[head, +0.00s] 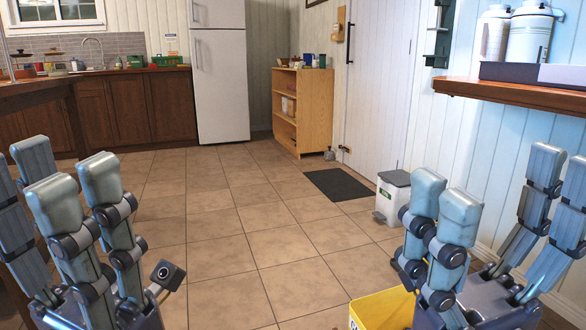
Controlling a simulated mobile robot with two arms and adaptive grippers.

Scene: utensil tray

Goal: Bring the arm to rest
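My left gripper (56,178) is at the lower left, its grey jointed fingers pointing up. Its finger pairs stand apart, with nothing between them. My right gripper (502,185) is at the lower right, fingers also up. A wide empty gap lies between its finger pairs. Both grippers are raised in front of the camera, and neither holds anything. No utensils can be made out in this view.
A wooden counter (130,107) is at the back left, beside a white fridge (218,75). A wooden shelf (480,91) with a grey tray (530,72) and white jugs is at right. A white bin (391,198) and yellow container (383,311) stand near my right gripper. The middle floor is clear.

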